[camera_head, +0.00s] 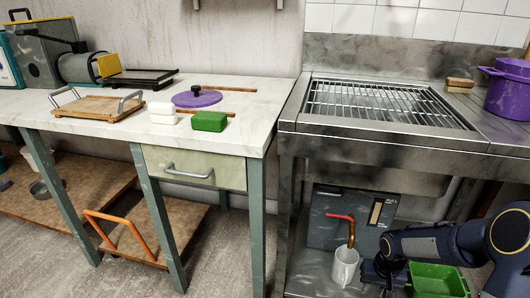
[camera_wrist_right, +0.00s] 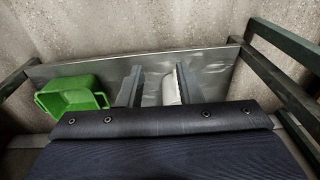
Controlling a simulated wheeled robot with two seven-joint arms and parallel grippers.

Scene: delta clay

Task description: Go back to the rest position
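My right arm comes in from the right edge of the head view. Its dark gripper (camera_head: 378,272) is low over the metal shelf under the grill, just right of a white mug (camera_head: 344,268). In the right wrist view my right gripper (camera_wrist_right: 158,86) has its two fingers apart, with a clear gap between them. Part of the white mug (camera_wrist_right: 172,90) shows beside the right finger; I cannot tell whether they touch. My left gripper is not in view.
A green bin (camera_head: 437,280) is right beside my right gripper. The metal grill counter (camera_head: 400,138) is above. Green and white blocks stand on the left counter (camera_head: 250,95).

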